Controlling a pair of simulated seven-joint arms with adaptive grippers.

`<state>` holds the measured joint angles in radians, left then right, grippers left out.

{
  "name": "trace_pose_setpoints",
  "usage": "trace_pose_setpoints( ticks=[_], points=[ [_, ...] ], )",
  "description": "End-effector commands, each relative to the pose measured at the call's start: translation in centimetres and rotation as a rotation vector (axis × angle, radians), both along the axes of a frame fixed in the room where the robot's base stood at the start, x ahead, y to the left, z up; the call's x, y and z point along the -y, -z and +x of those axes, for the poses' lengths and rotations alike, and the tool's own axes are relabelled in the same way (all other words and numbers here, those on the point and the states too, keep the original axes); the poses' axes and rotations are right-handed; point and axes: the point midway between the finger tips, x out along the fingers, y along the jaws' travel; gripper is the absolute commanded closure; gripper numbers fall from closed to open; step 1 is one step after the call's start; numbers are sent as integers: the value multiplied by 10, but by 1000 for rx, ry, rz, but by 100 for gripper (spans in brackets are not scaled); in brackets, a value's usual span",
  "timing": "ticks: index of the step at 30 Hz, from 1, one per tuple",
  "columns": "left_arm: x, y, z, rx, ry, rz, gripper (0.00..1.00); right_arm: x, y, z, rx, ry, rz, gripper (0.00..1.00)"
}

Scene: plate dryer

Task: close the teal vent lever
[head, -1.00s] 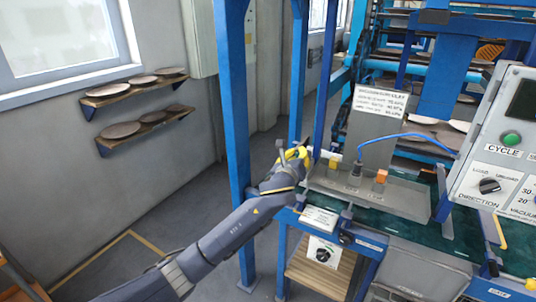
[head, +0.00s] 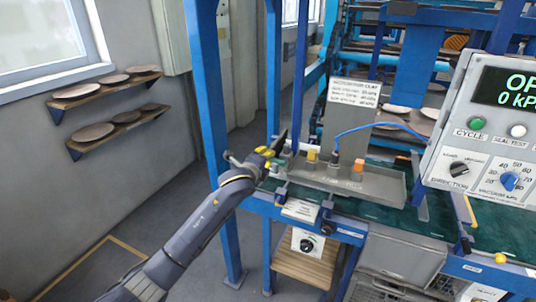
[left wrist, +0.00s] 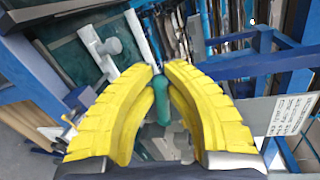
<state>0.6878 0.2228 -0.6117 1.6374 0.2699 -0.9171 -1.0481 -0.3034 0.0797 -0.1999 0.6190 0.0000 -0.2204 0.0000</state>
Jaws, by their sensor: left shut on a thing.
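The teal vent lever (left wrist: 161,104), a rounded teal grip on a thin rod, shows in the left wrist view between my two yellow fingers. My left gripper (left wrist: 163,72) is shut on it, one finger on each side. In the head view my left gripper (head: 267,156) is at the left end of the grey tray (head: 375,186), beside the blue post. The lever cannot be made out there, hidden by the gripper. My right gripper is not in view.
A grey control panel (head: 445,150) with a lit green display stands at the right. A sign (head: 354,93) and a blue cable (head: 370,128) rise behind the tray. A blue upright post (head: 208,90) stands close to my left arm. Wall shelves (head: 105,88) hold plates.

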Motion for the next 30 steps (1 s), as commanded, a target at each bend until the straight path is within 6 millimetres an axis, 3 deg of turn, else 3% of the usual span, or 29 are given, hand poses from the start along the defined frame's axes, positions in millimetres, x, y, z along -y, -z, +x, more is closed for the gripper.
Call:
trace_pose_setpoints(
  ticks=[12, 30],
  points=[
    [-2, 14, 0, -71, 0, -191, 100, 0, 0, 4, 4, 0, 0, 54],
    [-1, 17, 0, -87, 0, -231, 100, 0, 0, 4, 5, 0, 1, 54]
  ],
)
